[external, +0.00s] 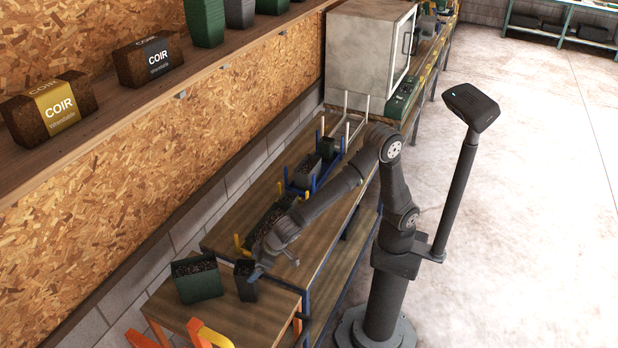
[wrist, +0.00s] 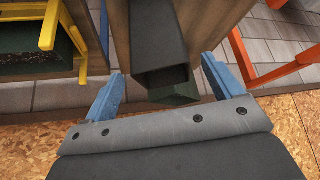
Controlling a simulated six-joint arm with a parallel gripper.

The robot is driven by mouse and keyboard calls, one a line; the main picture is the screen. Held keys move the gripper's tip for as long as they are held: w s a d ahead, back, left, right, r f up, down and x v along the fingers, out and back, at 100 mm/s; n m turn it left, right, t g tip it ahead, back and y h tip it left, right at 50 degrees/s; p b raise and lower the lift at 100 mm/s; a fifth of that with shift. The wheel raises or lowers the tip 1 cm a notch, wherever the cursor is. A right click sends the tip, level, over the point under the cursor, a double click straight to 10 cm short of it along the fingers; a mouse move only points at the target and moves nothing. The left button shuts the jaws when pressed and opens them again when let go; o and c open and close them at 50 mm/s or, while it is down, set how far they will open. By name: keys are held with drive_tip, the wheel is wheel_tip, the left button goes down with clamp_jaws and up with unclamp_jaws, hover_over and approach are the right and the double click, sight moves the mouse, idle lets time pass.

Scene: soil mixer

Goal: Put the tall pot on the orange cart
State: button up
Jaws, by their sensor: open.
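The tall pot (external: 246,282) is a narrow dark pot with soil at its top. It is upright at the end of the orange cart (external: 262,316) nearest the bench; whether its base rests fully on the wooden top is hard to tell. My gripper (external: 258,271) is at its upper part. In the wrist view, my gripper's blue fingers (wrist: 163,80) are apart on either side of the dark pot (wrist: 157,42), with visible gaps. The orange cart's frame (wrist: 236,60) shows at the right there.
A wider green pot of soil (external: 198,284) stands left of the tall pot on the cart. The wooden bench (external: 318,232) behind holds a soil-filled tray (external: 268,222) and smaller pots. The cart's front top is clear. A shelf runs along the wall.

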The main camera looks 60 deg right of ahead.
sight(242, 272)
drive_tip(key=v, duration=0.5)
drive_tip(key=shift+s+r, duration=0.1)
drive_tip(key=shift+r, duration=0.05)
drive_tip(key=x, duration=1.2)
wheel_tip(242, 272, up, 3)
drive_tip(key=shift+r, duration=0.55)
drive_tip(key=shift+f, duration=0.1)
